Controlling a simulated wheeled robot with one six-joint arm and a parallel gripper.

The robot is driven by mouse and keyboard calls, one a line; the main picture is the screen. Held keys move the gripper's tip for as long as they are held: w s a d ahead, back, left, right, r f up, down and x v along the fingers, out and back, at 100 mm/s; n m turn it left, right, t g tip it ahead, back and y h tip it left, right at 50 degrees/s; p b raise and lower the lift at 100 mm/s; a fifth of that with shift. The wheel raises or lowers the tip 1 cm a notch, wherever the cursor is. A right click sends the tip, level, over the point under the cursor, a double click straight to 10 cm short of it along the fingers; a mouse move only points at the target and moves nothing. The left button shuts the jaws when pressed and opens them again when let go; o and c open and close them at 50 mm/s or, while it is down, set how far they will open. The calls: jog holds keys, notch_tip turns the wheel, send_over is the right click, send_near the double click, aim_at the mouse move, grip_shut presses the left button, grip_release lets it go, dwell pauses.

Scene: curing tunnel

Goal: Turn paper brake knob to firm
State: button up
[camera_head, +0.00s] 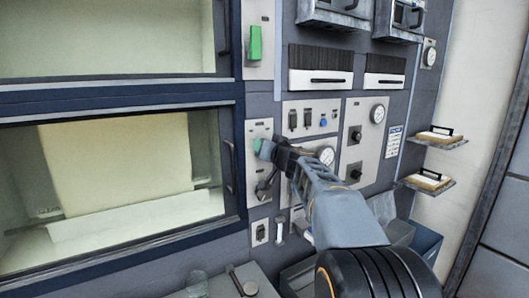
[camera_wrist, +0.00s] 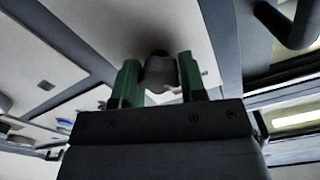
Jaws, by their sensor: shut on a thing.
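My gripper (camera_head: 262,147) has green fingertips and reaches a pale panel (camera_head: 259,131) just right of the lower window. In the wrist view my gripper (camera_wrist: 159,80) has one green finger on each side of a round grey knob (camera_wrist: 159,73). It is shut on this knob, which sticks out from a pale panel face. In the head view the knob is hidden behind the fingertips and wrist. No mark showing firm can be read, and I cannot tell the knob's setting.
A dark lever (camera_head: 266,186) sits just below my gripper. A green handle (camera_head: 255,43) is on the panel above. Two black knobs (camera_head: 356,133) (camera_head: 354,172) and a gauge (camera_head: 377,114) are to the right. A door handle (camera_head: 229,166) is close on the left.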

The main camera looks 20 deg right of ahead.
jog(key=m+b, duration=0.2)
jog(key=m, duration=0.1)
jog(key=shift+f+m, duration=0.15)
jog(key=shift+m, duration=0.25)
jog(key=m+b, duration=0.2)
jog(key=m, duration=0.2)
jog(key=shift+m, duration=0.3)
jog(key=m, duration=0.3)
jog(key=shift+b, duration=0.3)
jog(key=shift+m, duration=2.1)
jog(key=o, duration=0.9)
jog(key=s+b, duration=0.1)
jog(key=s, duration=0.3)
jog(key=s+d+b, duration=0.1)
jog(key=s, duration=0.4)
jog(key=s+b, duration=0.1)
jog(key=s, duration=0.3)
jog(key=shift+s+d+b, duration=0.35)
jog(key=shift+b, duration=0.05)
